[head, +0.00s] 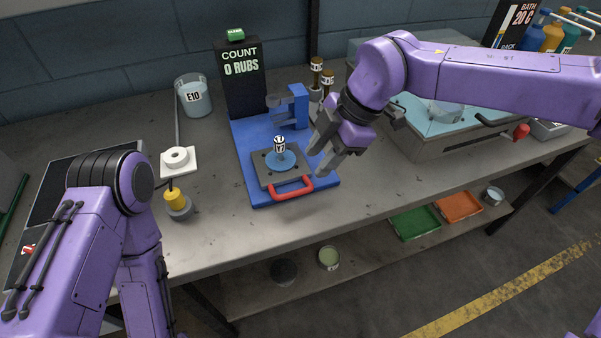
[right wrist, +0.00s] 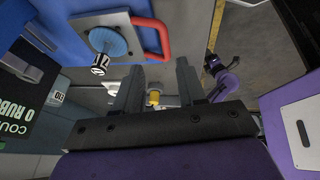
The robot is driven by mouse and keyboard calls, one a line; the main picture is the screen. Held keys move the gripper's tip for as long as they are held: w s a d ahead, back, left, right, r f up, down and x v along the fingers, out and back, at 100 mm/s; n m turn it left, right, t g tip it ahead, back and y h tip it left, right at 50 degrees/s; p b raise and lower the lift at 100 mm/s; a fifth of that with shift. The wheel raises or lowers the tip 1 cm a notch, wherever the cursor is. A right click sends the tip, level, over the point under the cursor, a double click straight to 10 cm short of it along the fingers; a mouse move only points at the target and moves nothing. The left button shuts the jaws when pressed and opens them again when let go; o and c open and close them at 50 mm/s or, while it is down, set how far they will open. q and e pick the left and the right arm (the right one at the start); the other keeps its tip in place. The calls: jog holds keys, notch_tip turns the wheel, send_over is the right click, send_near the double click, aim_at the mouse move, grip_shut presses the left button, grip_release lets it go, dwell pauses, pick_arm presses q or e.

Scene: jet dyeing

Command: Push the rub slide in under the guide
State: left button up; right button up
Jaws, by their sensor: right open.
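The rub slide (head: 262,174) is a flat grey plate with a blue disc on it and a red handle (head: 293,190) at its front edge. It lies on the front of the blue base (head: 242,140), in front of the blue guide (head: 298,104). A small labelled cylinder (head: 279,146) stands on the disc. My right gripper (head: 319,162) is open and empty, above and to the right of the slide, apart from it. In the right wrist view the red handle (right wrist: 164,38) shows above the open fingers (right wrist: 158,68). My left gripper is out of view.
A black count display (head: 243,82) reading 0 RUBS stands behind the base. A beaker (head: 193,97) and a white pad (head: 179,162) are to the left. Small bottles (head: 317,72) and a pale-blue-topped machine (head: 430,140) are to the right. The bench front is clear.

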aim_at(295, 191)
jog(key=x, duration=0.3)
jog(key=p+x, duration=0.1)
jog(key=x, duration=0.5)
jog(key=shift+s+a+r, duration=0.1)
jog(key=shift+s+a, duration=0.1)
jog(key=shift+s, duration=0.2)
jog(key=shift+s+r, duration=0.1)
jog(key=shift+s, duration=0.2)
jog(key=shift+w, duration=0.15)
grip_shut()
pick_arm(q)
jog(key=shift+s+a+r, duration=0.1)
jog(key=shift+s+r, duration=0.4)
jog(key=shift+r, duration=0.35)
